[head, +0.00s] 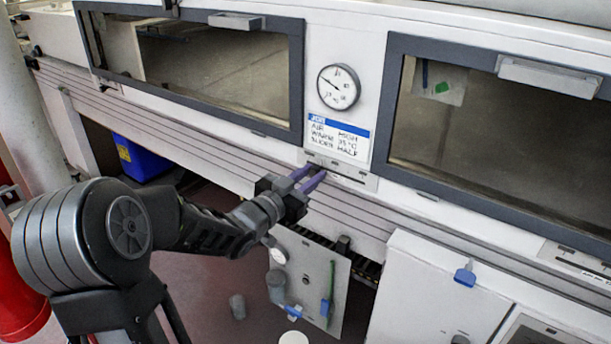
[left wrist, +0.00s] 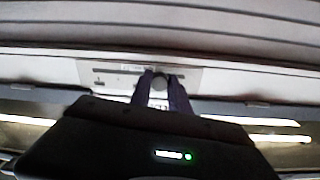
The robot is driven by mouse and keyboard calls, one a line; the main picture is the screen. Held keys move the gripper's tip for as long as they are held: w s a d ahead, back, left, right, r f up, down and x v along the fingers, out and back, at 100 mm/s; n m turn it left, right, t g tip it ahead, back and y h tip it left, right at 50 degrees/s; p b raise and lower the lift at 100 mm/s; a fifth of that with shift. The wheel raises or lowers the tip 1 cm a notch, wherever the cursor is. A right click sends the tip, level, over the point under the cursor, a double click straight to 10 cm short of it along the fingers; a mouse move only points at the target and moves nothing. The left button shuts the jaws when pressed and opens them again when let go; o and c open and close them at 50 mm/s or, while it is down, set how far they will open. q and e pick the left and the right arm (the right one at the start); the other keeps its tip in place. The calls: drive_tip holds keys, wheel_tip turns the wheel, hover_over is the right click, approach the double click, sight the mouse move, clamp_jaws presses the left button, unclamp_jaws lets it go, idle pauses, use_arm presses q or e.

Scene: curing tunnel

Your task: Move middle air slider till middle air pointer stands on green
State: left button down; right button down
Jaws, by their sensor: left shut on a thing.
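The middle air slider has a pale plate (head: 355,178) with a slot, set in the white tunnel side below a label. The plate also shows in the left wrist view (left wrist: 112,75). My left gripper (head: 312,182), with purple fingers, reaches the left part of this plate. In the left wrist view its fingers (left wrist: 164,92) are shut around the dark round slider knob (left wrist: 159,80). A round white gauge (head: 338,87) stands above the label; its dark pointer lies towards the upper left. I cannot make out a green zone on it. My right gripper is not in view.
Dark-framed windows (head: 297,70) flank the gauge. A blue-headed label (head: 340,136) hangs under it. Below are a hanging panel (head: 310,262) with small fittings, a white cabinet (head: 430,290) with a blue handle (head: 465,275), and a blue bin (head: 140,160).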

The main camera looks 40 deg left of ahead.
use_arm(q)
drive_tip(key=shift+a, duration=0.1)
idle(0.6)
drive_tip(key=d+b, duration=0.1)
drive_tip(key=d, duration=0.2)
drive_tip(key=shift+d+b, duration=0.1)
drive_tip(key=shift+b, duration=0.3)
drive_tip(key=shift+d, duration=0.35)
drive_tip(key=shift+a, duration=0.1)
drive_tip(key=c, duration=1.2)
unclamp_jaws()
drive_tip(key=shift+c, duration=0.2)
approach(334, 172)
drive_tip(key=shift+s+p, duration=0.3)
drive_tip(key=shift+s, duration=0.9)
